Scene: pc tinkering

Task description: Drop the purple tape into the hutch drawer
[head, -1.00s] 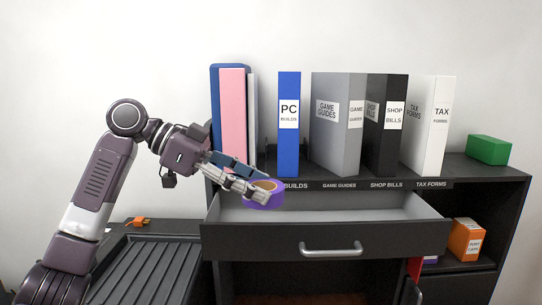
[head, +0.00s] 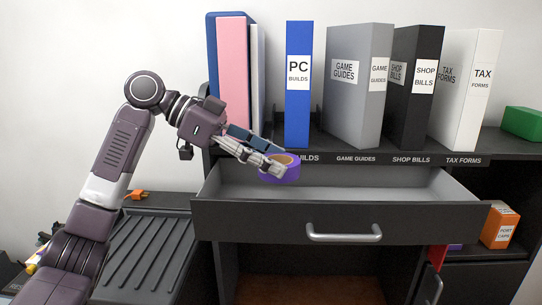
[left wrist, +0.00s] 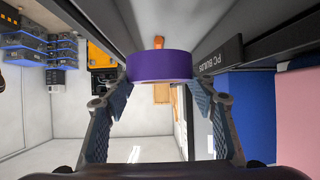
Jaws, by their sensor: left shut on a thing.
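The purple tape (head: 290,172) is a thick roll with a tan inner core. My left gripper (head: 277,168) is shut on it and holds it above the back left part of the open hutch drawer (head: 286,222). The drawer is black outside, grey inside, with a silver handle; its visible inside looks empty. In the left wrist view the purple tape (left wrist: 159,66) sits between the two fingertips (left wrist: 158,84). My right gripper is not in view.
Several binders stand on the shelf above the drawer, among them a blue one (head: 298,110) and a grey one (head: 352,95). A green box (head: 523,123) and an orange box (head: 499,226) are at the right. A ribbed black surface (head: 150,250) lies left of the drawer.

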